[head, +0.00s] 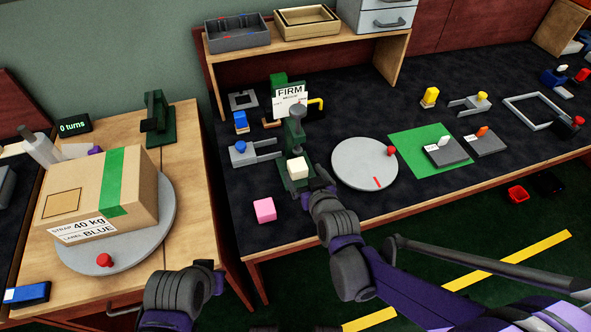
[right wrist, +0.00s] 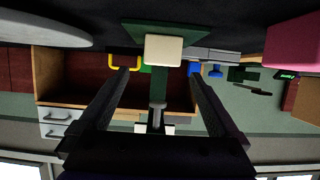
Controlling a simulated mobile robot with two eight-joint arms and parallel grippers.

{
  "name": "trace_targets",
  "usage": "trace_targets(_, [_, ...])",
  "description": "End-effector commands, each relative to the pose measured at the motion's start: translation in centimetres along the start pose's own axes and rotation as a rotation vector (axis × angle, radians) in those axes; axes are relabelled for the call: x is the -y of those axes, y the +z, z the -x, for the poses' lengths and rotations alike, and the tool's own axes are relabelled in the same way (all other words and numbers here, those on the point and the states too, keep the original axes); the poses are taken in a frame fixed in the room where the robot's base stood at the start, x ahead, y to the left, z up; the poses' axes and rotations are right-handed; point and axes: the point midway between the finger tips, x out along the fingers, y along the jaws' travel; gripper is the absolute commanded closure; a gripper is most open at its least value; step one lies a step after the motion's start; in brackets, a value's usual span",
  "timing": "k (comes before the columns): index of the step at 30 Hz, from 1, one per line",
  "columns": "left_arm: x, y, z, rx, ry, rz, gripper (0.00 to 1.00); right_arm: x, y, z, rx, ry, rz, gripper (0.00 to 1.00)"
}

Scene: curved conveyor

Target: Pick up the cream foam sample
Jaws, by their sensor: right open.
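The cream foam sample (head: 297,168) is a small block on the base of a green press stand (head: 297,140), under its grey plunger. My right gripper (head: 312,187) is just to the right of the block and in front of the press. In the right wrist view, the cream foam sample (right wrist: 163,49) appears centred between the spread fingers of my right gripper (right wrist: 160,75), slightly beyond their tips. The fingers are open and hold nothing. My left gripper (head: 190,268) is low in the head view, by the wooden table; its fingers cannot be made out.
A pink block (head: 264,210) lies left of the press, near the table's front edge. A grey turntable (head: 365,164) with a red knob is at right. A FIRM card (head: 290,99) stands behind. A cardboard box (head: 97,190) sits on the left table's turntable.

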Motion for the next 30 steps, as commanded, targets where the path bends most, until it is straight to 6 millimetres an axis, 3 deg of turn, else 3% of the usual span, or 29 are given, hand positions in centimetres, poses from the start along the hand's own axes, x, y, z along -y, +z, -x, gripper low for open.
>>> trace_targets(15, [0.0, 0.4, -0.8, 0.003, 0.000, 0.000, 1.00, 0.1, 0.1, -5.8, 0.001, 0.000, 0.001, 0.03])
trace_targets(23, [0.0, 0.4, -0.8, 0.003, 0.000, 0.000, 1.00, 0.1, 0.0, -6.0, 0.001, 0.000, 0.001, 0.03])
trace_targets(30, [0.0, 0.4, -0.8, 0.003, 0.000, 0.000, 1.00, 0.1, 0.0, -6.0, 0.001, 0.000, 0.001, 0.44])
